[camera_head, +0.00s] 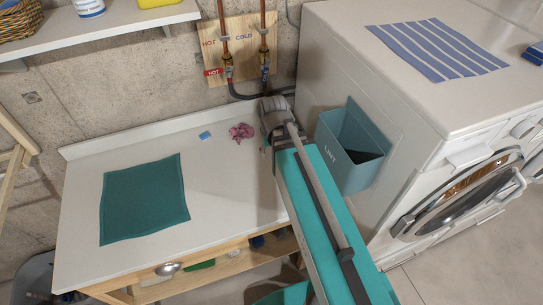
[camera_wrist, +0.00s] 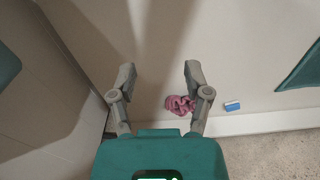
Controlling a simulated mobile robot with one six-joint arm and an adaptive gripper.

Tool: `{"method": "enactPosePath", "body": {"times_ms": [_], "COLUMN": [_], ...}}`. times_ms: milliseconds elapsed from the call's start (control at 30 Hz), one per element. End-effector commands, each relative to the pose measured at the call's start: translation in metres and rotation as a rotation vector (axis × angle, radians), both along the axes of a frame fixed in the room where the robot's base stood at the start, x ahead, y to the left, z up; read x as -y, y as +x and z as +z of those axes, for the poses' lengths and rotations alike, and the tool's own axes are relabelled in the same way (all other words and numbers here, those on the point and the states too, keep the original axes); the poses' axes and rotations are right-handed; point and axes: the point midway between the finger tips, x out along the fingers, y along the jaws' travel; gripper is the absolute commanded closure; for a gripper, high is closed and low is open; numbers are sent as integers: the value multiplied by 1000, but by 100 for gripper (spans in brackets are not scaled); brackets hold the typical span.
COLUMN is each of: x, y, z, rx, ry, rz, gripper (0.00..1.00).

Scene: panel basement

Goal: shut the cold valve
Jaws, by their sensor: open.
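The cold valve (camera_head: 265,72) is small, with a bluish handle, on the right copper pipe below the word COLD. Its handle's angle is too small to tell. The hot valve (camera_head: 227,70) is on the left pipe beside a red HOT tag (camera_head: 213,72). Both are on a wooden board (camera_head: 240,28) on the wall. My gripper (camera_wrist: 160,75) is open and empty in the wrist view, its fingers spread above the white counter. In the head view my arm hides the fingers, in front of and below the valves. The valves are not in the wrist view.
The counter (camera_head: 85,205) holds a pink cloth (camera_head: 241,132), a blue block (camera_head: 205,135) and a green mat (camera_head: 145,200). A teal LINT bin (camera_head: 350,150) hangs on the washer's (camera_head: 405,110) side, close right of my arm. A dark hose runs below the valves. A shelf (camera_head: 110,25) is upper left.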

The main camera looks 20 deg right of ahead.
Motion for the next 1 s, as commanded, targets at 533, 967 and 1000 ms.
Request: {"method": "enactPosePath", "body": {"times_ms": [533,967,1000], "x": [-2,-5,-5], "y": [-12,-26,-26], "z": [-3,-3,-3], "rx": [-16,-41,-41], "ry": [-3,-8,-8], "rz": [-2,-10,-10], "gripper": [59,100,100]}}
